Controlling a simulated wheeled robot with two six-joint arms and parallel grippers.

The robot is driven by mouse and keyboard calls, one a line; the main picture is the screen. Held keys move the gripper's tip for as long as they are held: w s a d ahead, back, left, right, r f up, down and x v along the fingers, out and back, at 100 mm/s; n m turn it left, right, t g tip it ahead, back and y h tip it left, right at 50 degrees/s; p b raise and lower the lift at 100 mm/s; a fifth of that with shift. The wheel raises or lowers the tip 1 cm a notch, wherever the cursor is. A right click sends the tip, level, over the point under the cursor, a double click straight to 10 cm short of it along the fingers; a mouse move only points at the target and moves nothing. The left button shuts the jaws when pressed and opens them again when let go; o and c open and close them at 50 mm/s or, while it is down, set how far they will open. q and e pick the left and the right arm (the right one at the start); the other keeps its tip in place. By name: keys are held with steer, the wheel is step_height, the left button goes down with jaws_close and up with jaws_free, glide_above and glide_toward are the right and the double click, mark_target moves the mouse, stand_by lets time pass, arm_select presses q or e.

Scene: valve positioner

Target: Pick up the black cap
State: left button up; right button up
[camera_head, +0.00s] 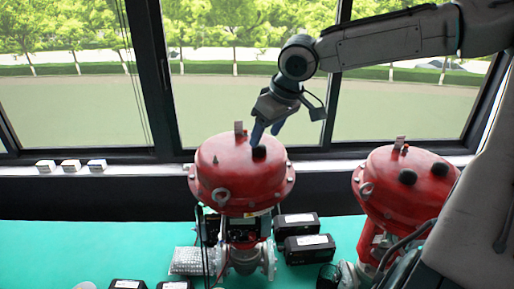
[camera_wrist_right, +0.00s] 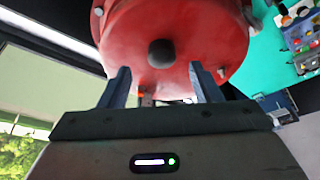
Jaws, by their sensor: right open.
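A black cap (camera_head: 259,152) sits on top of the left red valve actuator (camera_head: 225,170). In the right wrist view the black cap (camera_wrist_right: 161,53) shows as a round dark knob on the red dome (camera_wrist_right: 200,30), ahead of the gap between my fingers. My right gripper (camera_head: 267,131) comes down from above, just over the cap; it also shows in the wrist view (camera_wrist_right: 159,72). Its two blue-grey fingers are apart, with nothing held between them. My left gripper is not in view.
Black boxes (camera_head: 308,247) and a silvery bag (camera_head: 187,261) lie on the green table (camera_head: 60,245) around the left valve. Small white blocks (camera_head: 70,166) stand on the window sill. A small post (camera_head: 239,128) rises from the left dome near the gripper.

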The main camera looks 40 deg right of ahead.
mark_target(261, 146)
steer(key=shift+w+a+f+p, duration=0.2)
steer(key=shift+w+f+p, duration=0.05)
steer(key=shift+f+p, duration=0.35)
steer(key=shift+f, duration=0.8)
steer(key=shift+w+f, duration=0.3)
steer(key=shift+f, duration=0.1)
steer(key=shift+w+f, duration=0.1)
steer(key=shift+w, duration=0.1)
steer(key=shift+s, duration=0.2)
steer(key=c, duration=0.9)
steer(key=shift+c, duration=1)
